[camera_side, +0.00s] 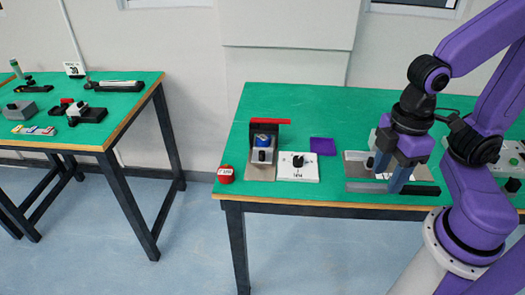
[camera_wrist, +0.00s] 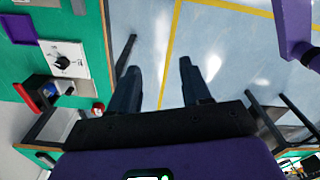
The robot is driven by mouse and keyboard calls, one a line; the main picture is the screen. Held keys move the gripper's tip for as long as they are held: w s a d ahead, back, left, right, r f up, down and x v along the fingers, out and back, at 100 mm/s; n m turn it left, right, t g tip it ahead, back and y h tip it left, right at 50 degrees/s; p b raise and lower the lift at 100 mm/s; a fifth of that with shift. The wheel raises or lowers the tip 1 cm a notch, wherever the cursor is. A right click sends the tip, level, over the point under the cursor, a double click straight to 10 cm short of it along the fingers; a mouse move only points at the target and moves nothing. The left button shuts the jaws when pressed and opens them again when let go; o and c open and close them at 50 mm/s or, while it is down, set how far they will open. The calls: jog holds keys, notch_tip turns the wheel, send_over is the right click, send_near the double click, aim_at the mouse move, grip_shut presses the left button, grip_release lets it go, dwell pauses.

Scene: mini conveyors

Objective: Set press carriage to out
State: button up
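The press stands at the left end of the green table, with a red top plate (camera_side: 270,121), a blue round part (camera_side: 263,140) under it and a grey block with a black knob (camera_side: 262,156) at its front; I take this block for the carriage. In the wrist view the press shows at the lower left, with its red plate (camera_wrist: 27,97) and blue part (camera_wrist: 52,89). My gripper (camera_side: 391,184) is well to the right of the press, over the grey plate near the table's front edge. Its fingers (camera_wrist: 160,80) are apart with nothing between them.
A white panel with a black rotary knob (camera_side: 298,168) sits right of the press, and a purple square (camera_side: 323,146) lies beyond it. A red round item (camera_side: 226,174) stands at the left corner. A dark bar (camera_side: 385,187) lies below my gripper. Another table (camera_side: 60,120) stands left.

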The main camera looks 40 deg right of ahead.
jog(key=w+a+r, duration=0.1)
jog(key=w+a, duration=0.4)
jog(key=w, duration=0.7)
jog(key=n, duration=0.1)
send_over(262, 152)
notch_tip(262, 152, down, 7)
notch_tip(262, 152, down, 17)
jog(key=shift+f, duration=0.1)
grip_shut()
